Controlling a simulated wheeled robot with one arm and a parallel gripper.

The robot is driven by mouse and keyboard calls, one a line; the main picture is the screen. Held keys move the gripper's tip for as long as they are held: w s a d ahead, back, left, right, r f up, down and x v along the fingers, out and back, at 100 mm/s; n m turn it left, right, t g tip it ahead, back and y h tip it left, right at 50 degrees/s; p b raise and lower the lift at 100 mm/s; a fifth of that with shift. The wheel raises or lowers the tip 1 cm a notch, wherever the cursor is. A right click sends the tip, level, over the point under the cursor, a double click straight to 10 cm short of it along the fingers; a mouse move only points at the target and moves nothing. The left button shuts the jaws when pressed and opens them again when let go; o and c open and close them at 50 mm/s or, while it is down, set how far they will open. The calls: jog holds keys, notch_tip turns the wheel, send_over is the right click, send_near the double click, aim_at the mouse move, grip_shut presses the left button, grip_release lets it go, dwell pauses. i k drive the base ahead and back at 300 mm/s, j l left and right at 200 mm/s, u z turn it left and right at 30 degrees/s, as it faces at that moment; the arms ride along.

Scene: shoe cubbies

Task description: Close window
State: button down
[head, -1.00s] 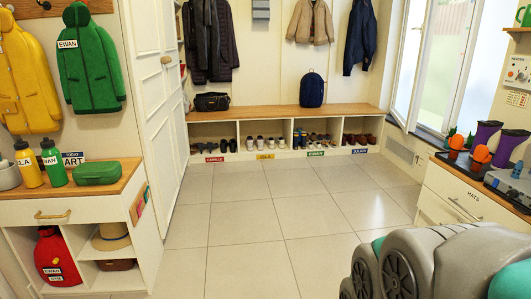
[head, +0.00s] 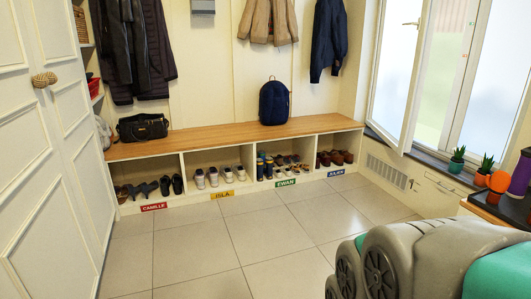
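The window (head: 432,70) is in the wall at the right in the head view. Its white-framed sash (head: 408,125) stands open, swung into the room at an angle, with a gap to the rest of the frame. A small light handle (head: 411,24) shows on the upper part of the sash frame. My gripper is not in view. Only grey and teal links of my own arm show at the bottom right, well apart from the window.
A low wooden bench (head: 222,135) with shoe cubbies runs along the back wall, a navy backpack (head: 274,103) on it. Small potted plants (head: 457,160) stand below the window. The tiled floor (head: 215,240) is clear.

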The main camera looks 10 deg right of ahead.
aim_at(400, 55)
jog(key=i+l+z, duration=0.35)
jog(key=i, duration=0.5)
jog(key=i+z, duration=0.35)
jog(key=i, duration=0.45)
jog(key=i+j+z, duration=0.2)
jog(key=i+z, duration=0.15)
jog(key=i, duration=0.5)
